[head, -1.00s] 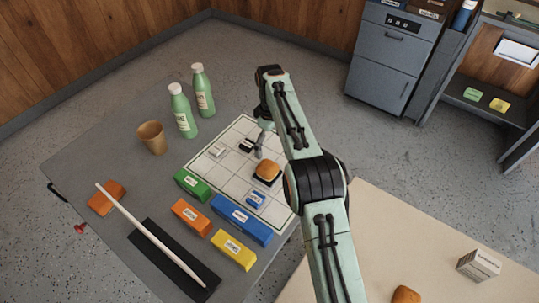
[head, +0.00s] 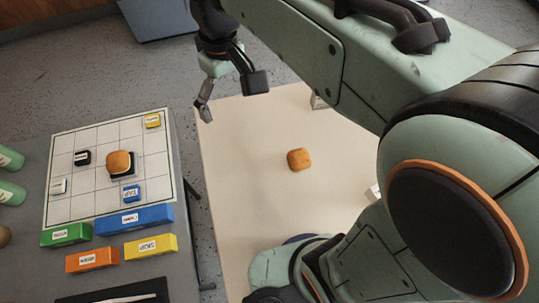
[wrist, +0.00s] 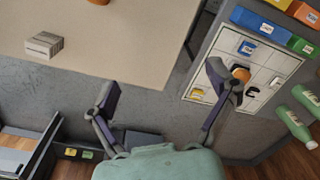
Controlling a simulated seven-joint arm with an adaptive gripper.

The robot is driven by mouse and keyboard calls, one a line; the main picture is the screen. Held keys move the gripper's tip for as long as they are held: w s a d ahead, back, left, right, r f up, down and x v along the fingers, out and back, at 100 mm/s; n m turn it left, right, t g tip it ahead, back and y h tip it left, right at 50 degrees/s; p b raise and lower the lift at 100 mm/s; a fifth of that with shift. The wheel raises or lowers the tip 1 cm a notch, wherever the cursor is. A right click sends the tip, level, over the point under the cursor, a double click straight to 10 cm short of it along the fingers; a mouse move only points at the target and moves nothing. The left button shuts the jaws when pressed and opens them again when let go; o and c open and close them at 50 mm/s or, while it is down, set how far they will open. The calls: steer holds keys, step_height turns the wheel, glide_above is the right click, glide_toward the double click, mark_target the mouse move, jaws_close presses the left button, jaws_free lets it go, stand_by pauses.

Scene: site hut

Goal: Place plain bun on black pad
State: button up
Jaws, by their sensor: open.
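A golden-brown bun (head: 119,161) sits on a black pad (head: 128,172) on the white gridded board (head: 62,208). The bun also shows in the wrist view (wrist: 240,73), partly behind a finger. A second, similar bun (head: 299,159) lies on the beige table; only its edge shows at the top of the wrist view (wrist: 98,2). I cannot tell which one is meant as plain. My gripper (head: 230,95) is open and empty, raised near the far left corner of the beige table, apart from both buns. Its spread fingers show in the wrist view (wrist: 163,80).
Small labelled tiles, including a black one (head: 82,158) and a blue one (head: 131,193), lie on the board. Green, blue, orange and yellow blocks line its near side. Green bottles (wrist: 291,120) stand beside it. A white box (wrist: 44,45) is on the beige table (head: 245,190).

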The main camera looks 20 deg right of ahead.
steer(key=s+d+f+m, duration=0.2)
steer(key=s+d, duration=0.1)
steer(key=s, duration=0.4)
steer(key=s+d+f+m, duration=0.2)
steer(key=s+d+m, duration=0.1)
steer(key=s, duration=0.5)
steer(key=shift+d+f, duration=0.35)
steer(key=shift+f, duration=0.05)
steer(key=shift+o, duration=0.3)
steer(key=shift+o, duration=1)
